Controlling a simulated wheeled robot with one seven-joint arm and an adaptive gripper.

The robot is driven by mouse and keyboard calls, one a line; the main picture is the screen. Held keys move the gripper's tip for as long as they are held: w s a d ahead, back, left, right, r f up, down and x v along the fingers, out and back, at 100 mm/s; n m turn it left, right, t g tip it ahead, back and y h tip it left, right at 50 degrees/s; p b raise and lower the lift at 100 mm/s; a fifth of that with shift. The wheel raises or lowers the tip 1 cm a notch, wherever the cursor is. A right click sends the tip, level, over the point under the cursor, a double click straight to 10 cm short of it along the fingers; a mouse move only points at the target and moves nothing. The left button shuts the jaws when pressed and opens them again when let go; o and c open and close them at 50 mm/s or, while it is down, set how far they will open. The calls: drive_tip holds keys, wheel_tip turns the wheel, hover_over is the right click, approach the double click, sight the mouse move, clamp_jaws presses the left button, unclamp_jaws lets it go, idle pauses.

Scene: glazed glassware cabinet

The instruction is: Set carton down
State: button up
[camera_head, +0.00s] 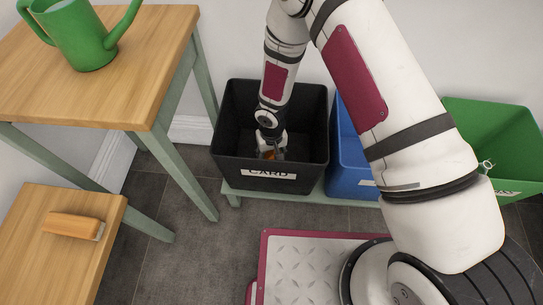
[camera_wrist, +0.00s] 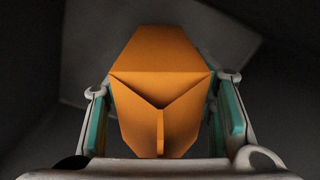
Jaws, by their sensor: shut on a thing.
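An orange carton (camera_wrist: 165,60) with a folded gable end is held between the teal-padded fingers of my gripper (camera_wrist: 163,110) in the wrist view. In the head view my gripper (camera_head: 270,151) reaches down inside a black bin (camera_head: 270,172) whose front label reads "CARD". Only a small orange piece of the carton (camera_head: 269,155) shows there, below the bin's rim. The wrist view shows dark bin walls around the carton and a paler grey surface beyond it. I cannot tell whether the carton touches the bin floor.
A blue bin (camera_head: 349,160) and a green bin (camera_head: 492,130) stand to the right on the same low bench (camera_head: 330,196). A wooden table (camera_head: 120,95) with a green watering can (camera_head: 82,35) is at left. A brush-like block (camera_head: 74,226) lies on a lower wooden surface (camera_head: 50,270).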

drive_tip(key=shift+r, duration=0.1)
drive_tip(key=o, duration=1.6)
drive_tip(key=shift+o, duration=0.2)
wheel_tip(320, 180, up, 12)
drive_tip(key=p, duration=0.7)
drive_tip(key=shift+p, duration=0.35)
